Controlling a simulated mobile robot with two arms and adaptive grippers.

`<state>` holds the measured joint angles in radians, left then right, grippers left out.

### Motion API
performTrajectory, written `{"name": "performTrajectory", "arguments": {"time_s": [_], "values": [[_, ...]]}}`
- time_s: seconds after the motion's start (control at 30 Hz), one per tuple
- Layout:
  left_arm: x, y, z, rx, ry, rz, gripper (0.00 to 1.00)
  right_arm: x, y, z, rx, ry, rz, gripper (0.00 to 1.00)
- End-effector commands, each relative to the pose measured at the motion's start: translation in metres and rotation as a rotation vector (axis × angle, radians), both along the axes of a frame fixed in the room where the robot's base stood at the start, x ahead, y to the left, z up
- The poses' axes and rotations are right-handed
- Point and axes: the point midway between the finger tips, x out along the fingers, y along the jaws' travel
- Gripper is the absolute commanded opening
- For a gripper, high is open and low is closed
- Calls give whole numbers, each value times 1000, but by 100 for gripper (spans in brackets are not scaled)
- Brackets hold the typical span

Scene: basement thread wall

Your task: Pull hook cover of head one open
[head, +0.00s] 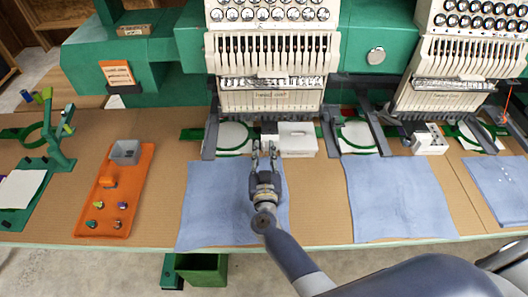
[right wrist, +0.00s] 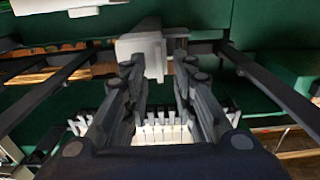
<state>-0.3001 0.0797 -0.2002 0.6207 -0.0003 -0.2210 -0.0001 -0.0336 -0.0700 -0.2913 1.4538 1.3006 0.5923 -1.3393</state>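Head one seems to be the left white embroidery head (head: 272,70) in the head view. Below it, at the back edge of the table, is a white box-like part (head: 297,139) with a flat top, which looks like its hook cover. A pale block also shows just beyond my fingertips in the right wrist view (right wrist: 140,46); I cannot tell for sure that it is the same part. My right gripper (head: 264,146) is just in front and left of the white part, fingers apart and empty. Contact is not clear. My left gripper is not in view.
A second head (head: 468,70) stands to the right with its own white part (head: 429,139). Dark arms (head: 211,135) and green hoops (head: 232,137) flank the white part. Blue cloths (head: 400,198) lie in front. An orange tray (head: 112,215) is at left.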

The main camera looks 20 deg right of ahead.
Motion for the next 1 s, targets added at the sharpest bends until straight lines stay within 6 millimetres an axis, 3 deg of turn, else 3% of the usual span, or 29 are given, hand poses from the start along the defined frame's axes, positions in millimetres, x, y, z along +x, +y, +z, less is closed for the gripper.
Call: {"name": "performTrajectory", "arguments": {"time_s": [0.03,0.13,0.17,0.63,1.0], "values": [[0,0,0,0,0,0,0,0,0,0,0,0,0,25],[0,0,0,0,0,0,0,0,0,0,0,0,0,2],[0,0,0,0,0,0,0,0,0,0,0,0,0,0],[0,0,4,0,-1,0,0,-4,-3,1,-3,0,43,0],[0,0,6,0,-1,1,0,-19,-19,-1,-9,2,299,0]]}}
